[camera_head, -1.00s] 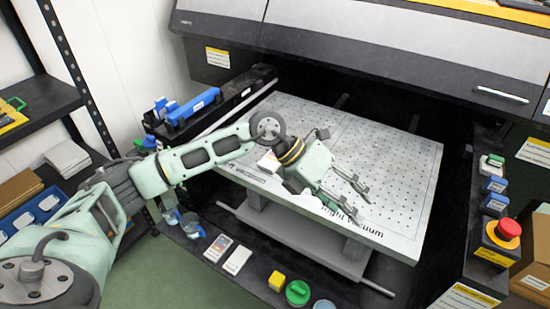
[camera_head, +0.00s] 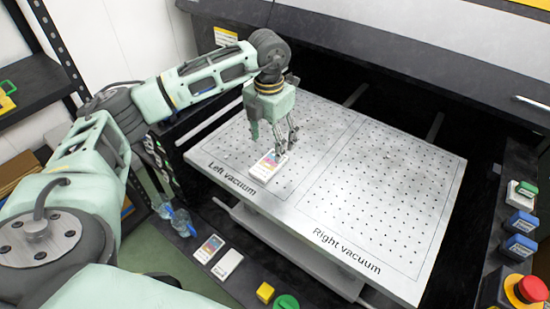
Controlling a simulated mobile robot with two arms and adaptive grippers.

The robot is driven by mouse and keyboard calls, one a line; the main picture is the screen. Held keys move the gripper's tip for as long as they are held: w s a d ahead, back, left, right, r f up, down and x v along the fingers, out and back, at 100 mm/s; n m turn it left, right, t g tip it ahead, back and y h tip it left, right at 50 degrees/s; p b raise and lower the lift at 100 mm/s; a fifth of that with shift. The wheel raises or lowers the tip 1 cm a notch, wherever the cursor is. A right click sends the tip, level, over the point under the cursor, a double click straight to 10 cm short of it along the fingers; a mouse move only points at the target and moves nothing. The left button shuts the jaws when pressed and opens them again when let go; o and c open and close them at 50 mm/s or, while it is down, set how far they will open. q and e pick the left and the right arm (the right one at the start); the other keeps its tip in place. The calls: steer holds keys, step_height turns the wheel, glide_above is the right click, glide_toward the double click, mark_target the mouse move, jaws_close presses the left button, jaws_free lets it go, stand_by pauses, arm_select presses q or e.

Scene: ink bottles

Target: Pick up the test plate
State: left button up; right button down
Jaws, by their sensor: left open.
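The test plate (camera_head: 266,168), a small white block with a coloured print on top, lies on the left vacuum area of the perforated metal table (camera_head: 400,215). My left gripper (camera_head: 275,146) points down just above the plate, with its fingers open. The fingers cover the plate's far part. I cannot tell whether the fingertips touch the plate. My right gripper is not in view.
A red emergency button (camera_head: 532,289) stands at the right. The right vacuum area is clear.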

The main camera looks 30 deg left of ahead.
mark_target(269, 164)
arm_select(q)
steer(key=f+p, duration=0.1)
steer(key=f, duration=0.1)
steer(key=s+f+p, duration=0.1)
steer(key=f, duration=0.1)
steer(key=shift+s+d, duration=0.1)
steer(key=shift+s, duration=0.05)
step_height(269, 164, down, 2)
steer(key=shift+f, duration=0.25)
steer(key=c, duration=1.4)
steer(key=shift+w, duration=0.2)
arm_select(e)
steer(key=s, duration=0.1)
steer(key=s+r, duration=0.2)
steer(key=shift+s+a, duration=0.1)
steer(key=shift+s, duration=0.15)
arm_select(q)
steer(key=shift+r, duration=0.2)
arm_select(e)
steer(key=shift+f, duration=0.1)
